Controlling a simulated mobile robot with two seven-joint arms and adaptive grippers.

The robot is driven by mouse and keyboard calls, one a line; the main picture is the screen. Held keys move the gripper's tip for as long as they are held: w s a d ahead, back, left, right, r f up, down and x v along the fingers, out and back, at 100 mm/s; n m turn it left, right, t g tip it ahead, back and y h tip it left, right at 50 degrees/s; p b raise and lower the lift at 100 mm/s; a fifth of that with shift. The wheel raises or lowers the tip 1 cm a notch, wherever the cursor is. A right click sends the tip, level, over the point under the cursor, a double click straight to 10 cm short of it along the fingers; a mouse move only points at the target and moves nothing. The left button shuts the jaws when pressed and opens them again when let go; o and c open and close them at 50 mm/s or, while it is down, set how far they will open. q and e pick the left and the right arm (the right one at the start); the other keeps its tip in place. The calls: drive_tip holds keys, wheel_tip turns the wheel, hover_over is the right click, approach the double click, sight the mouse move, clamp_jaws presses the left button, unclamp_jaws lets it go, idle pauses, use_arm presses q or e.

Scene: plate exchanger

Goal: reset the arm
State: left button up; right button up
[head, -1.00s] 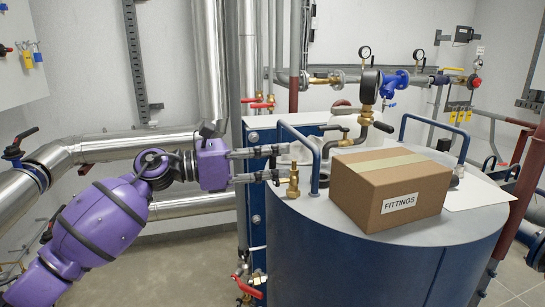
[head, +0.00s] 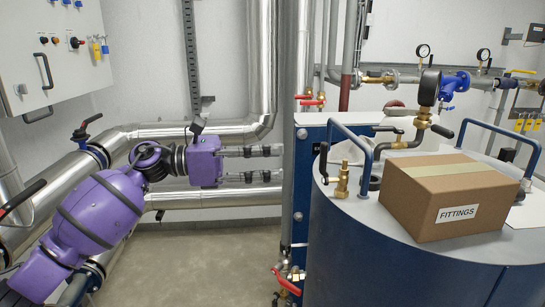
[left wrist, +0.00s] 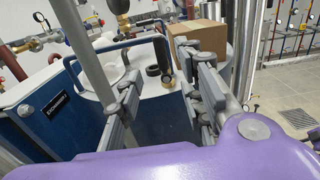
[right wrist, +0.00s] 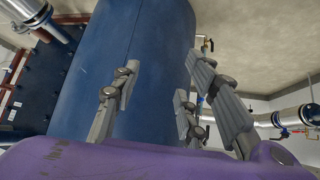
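My left arm is purple. Its gripper (head: 276,164) is open and empty in the head view, its two grey fingers pointing right, left of the blue plate frame and apart from it in the picture. In the left wrist view the fingers of this gripper (left wrist: 160,68) stand apart, with the tank top beyond them. My right gripper is outside the head view. In the right wrist view this gripper (right wrist: 165,65) has its fingers spread, with nothing held and the blue tank wall behind.
A blue tank (head: 400,262) stands at the right, carrying a FITTINGS box (head: 452,196), a brass valve (head: 342,180) and blue rails (head: 366,150). Silver pipes (head: 245,198) run behind my left arm. A control cabinet (head: 50,50) hangs upper left. Floor (head: 190,262) shows clear below the left gripper.

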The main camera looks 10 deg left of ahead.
use_arm(q)
wheel_tip(320, 180, up, 5)
drive_tip(key=w+n+t+h, duration=0.1)
drive_tip(key=w+n+t, duration=0.2)
drive_tip(key=n, duration=0.3)
drive_tip(key=s+a+f+n+t+y+p, duration=0.1)
drive_tip(key=s+a+f+n+t+y, duration=0.2)
drive_tip(key=f+n, duration=0.75)
drive_tip(key=a+f+n+t+y, duration=0.25)
drive_tip(key=f+n+y, duration=0.35)
drive_tip(key=f+n, duration=0.45)
drive_tip(key=s+a+f+n+t+y+p, duration=0.15)
drive_tip(key=f+n+t+y, duration=0.25)
drive_tip(key=f+n, duration=0.65)
drive_tip(key=s+f+n+g+y, duration=0.45)
drive_tip(key=s+f+n, duration=0.35)
drive_tip(key=s+f, duration=1)
drive_tip(key=s+f+n+g, duration=0.2)
drive_tip(key=s+f, duration=0.3)
drive_tip(key=s, duration=0.5)
drive_tip(key=s+f+n+g, duration=0.2)
drive_tip(key=s+f, duration=0.4)
drive_tip(key=s, duration=0.5)
drive_tip(key=shift+s+d+g+p, duration=0.25)
drive_tip(key=shift+d+g+p, duration=0.15)
drive_tip(key=shift+g, duration=0.1)
use_arm(e)
drive_tip(key=r, duration=0.2)
drive_tip(key=w+a+r, duration=0.1)
